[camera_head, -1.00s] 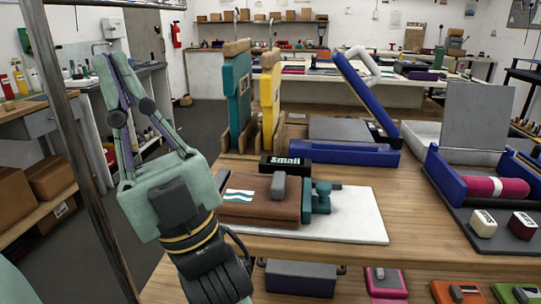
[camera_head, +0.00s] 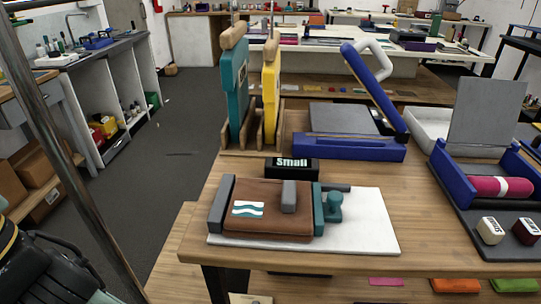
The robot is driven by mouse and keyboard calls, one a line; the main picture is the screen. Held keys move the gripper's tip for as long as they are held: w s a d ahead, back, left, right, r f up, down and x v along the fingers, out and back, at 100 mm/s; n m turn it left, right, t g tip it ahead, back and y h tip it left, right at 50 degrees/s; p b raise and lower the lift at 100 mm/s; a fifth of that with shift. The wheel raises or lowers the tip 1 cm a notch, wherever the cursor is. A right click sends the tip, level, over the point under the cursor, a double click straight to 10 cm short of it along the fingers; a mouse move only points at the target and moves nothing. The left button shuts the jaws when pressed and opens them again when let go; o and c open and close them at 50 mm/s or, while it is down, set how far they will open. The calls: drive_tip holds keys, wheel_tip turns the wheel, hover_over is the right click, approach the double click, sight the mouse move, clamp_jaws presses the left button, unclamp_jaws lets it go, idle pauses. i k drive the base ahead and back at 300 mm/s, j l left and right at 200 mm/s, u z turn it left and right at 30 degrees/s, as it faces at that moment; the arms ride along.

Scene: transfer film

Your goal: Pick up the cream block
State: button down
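The cream block (camera_head: 490,231) is a small rounded block with dark markings on its face. It sits on the dark grey base of the blue press at the right, left of a dark red block (camera_head: 525,231) of similar shape. The two blocks are close together with a small gap.
A blue press (camera_head: 452,178) with a magenta roll (camera_head: 500,187) stands behind the blocks. A brown clamped board (camera_head: 268,208) lies on a white sheet (camera_head: 375,225) at the table's front. Teal (camera_head: 236,98) and yellow (camera_head: 271,92) upright pieces stand behind. A metal post (camera_head: 62,135) rises at the left.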

sight(489, 231)
drive_tip(key=z, duration=1.35)
